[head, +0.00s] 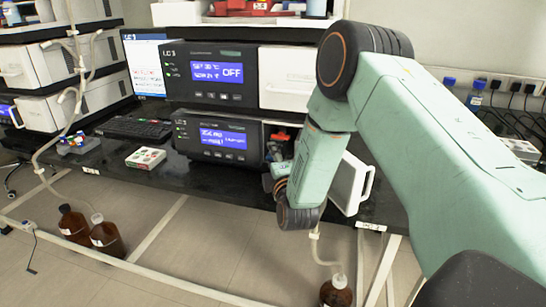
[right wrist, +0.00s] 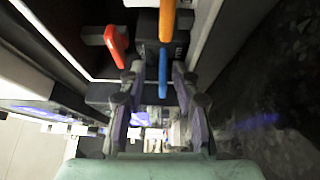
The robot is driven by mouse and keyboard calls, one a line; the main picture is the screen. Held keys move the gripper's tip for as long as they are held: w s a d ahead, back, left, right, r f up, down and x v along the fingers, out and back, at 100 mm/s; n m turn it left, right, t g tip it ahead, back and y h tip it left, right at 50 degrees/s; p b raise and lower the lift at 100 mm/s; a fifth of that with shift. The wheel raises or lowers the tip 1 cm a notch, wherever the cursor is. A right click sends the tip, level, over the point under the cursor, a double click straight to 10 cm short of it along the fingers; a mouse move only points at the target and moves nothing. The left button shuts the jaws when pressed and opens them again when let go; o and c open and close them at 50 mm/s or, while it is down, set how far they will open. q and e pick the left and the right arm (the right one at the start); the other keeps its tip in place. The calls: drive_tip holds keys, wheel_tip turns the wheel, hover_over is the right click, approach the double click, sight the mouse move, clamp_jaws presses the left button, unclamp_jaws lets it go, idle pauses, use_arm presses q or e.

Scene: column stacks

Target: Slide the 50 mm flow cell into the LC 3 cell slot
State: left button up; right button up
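The LC 3 stack stands at the middle of the head view; its lower module (head: 216,138) has an open bay at its right end, with the white door (head: 350,183) swung out. My right gripper (right wrist: 160,78) is at this bay, mostly hidden by my wrist in the head view. In the right wrist view its fingers close on the near end of a dark block with an orange and blue stem, which I take for the flow cell (right wrist: 148,50). The block is at the bay opening; whether it is inside the slot is hidden. My left gripper is out of view.
A red lever (right wrist: 115,45) sits left of the block. A white tray with coloured dots (head: 146,157), a small rack (head: 78,143) and a keyboard (head: 135,128) lie on the black bench. Brown bottles (head: 106,236) stand on the floor.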

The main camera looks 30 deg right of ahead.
drive_tip(key=shift+s+f, duration=0.1)
drive_tip(key=shift+f, duration=0.05)
drive_tip(key=shift+s+a, duration=0.15)
drive_tip(key=shift+s, duration=0.15)
drive_tip(key=v, duration=1.1)
drive_tip(key=shift+s, duration=0.1)
